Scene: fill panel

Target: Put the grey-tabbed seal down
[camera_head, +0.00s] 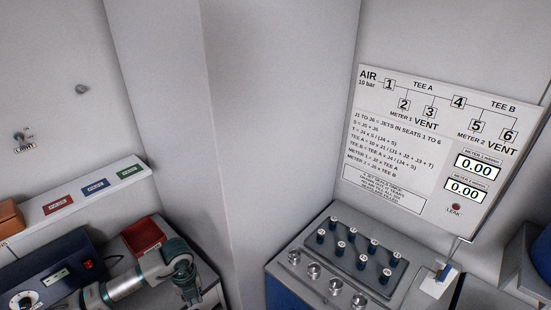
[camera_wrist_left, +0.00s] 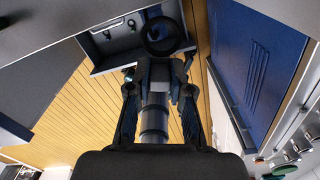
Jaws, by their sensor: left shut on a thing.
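My left gripper (camera_head: 188,288) points down at the bottom of the head view, in front of the grey bench's red tray. A black ring (camera_wrist_left: 163,36), which looks like the seal, stands just beyond the fingertips. The seal does not show in the head view. My right gripper is in neither view.
The red tray (camera_head: 143,236) and a dark blue meter box (camera_head: 50,279) stand at left, under a ledge with coloured labels (camera_head: 94,187). A grey tray (camera_wrist_left: 118,43) lies beyond the ring.

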